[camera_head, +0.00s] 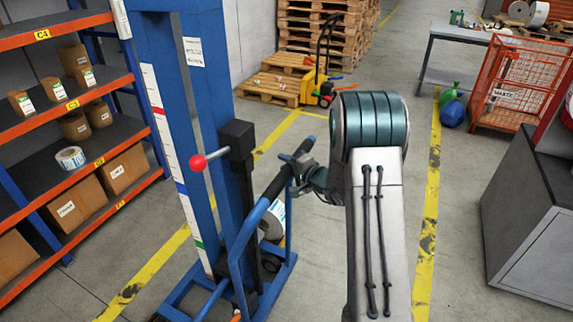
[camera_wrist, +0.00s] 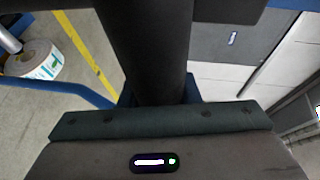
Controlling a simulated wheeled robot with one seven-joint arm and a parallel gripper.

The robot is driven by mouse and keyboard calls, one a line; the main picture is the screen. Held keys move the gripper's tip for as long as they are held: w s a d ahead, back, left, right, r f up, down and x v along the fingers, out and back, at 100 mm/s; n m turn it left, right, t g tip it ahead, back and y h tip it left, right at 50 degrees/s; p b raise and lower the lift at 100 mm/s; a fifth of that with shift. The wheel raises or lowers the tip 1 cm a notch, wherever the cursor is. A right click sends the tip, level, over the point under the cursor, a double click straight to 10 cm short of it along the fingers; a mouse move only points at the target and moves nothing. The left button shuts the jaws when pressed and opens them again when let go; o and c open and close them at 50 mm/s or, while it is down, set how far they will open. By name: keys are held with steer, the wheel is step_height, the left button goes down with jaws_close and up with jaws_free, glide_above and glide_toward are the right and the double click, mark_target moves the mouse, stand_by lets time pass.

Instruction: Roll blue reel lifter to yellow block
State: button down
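The blue reel lifter (camera_head: 172,100) stands upright left of centre in the head view, with a tall blue mast and a red-knobbed lever. Its push handle has a black grip (camera_head: 283,181) that slants up to the right. My gripper (camera_head: 303,172) is at the upper part of this grip, touching or very close to it. In the wrist view a thick black bar (camera_wrist: 150,45) runs down behind the gripper body. The fingertips are hidden, so their closure is unclear. A white reel (camera_head: 275,220) sits low behind the handle. I cannot make out a distinct yellow block.
Orange-and-blue shelves (camera_head: 70,165) with boxes stand close on the left. A yellow pallet truck (camera_head: 318,85) and wooden pallets (camera_head: 270,88) are at the back. A grey cabinet (camera_head: 530,225) and an orange cage (camera_head: 515,85) stand right. Floor between the yellow lines is mostly clear.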

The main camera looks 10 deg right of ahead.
steer(key=shift+w+a+f+b, duration=0.1)
steer(key=shift+a+f+b, duration=0.05)
steer(key=shift+b, duration=0.6)
steer(key=shift+w+a+r+b, duration=0.2)
steer(key=shift+a+b, duration=0.15)
steer(key=shift+b, duration=0.2)
steer(key=shift+w+a+r+b, duration=0.15)
steer(key=shift+a+b, duration=0.15)
steer(key=shift+b, duration=0.25)
steer(key=c, duration=1.1)
jaws_free()
steer(key=shift+a+f, duration=0.1)
steer(key=shift+a, duration=0.05)
steer(key=shift+d+f, duration=0.1)
steer(key=shift+d, duration=0.1)
